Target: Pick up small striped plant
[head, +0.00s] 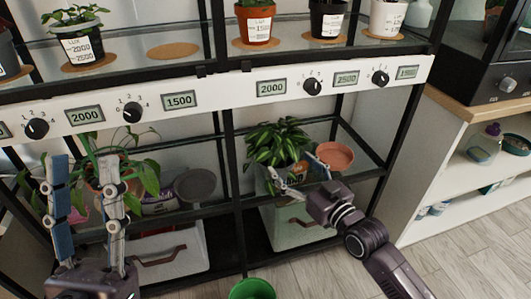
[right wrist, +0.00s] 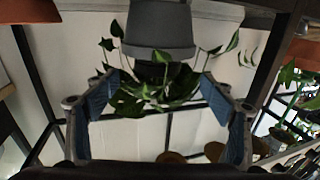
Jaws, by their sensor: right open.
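The small striped plant (head: 277,142) has green leaves with pale stripes and stands on the lower shelf, right of the middle post. In the right wrist view, which looks upside down, its grey pot (right wrist: 160,28) is at the top and its leaves (right wrist: 152,92) hang below. My right gripper (head: 293,168) is open in front of the plant, one finger to each side. In the wrist view the fingers are spread wide, apart from the pot. The pot is partly hidden by a finger in the head view. My left gripper (head: 84,160) is open and empty at the left.
A terracotta dish (head: 334,156) is right of the plant. A trailing plant (head: 115,172) and a grey pan-like thing (head: 195,186) are on the left lower shelf. A white panel with dials (head: 225,93) runs above. A green bucket (head: 252,289) is below.

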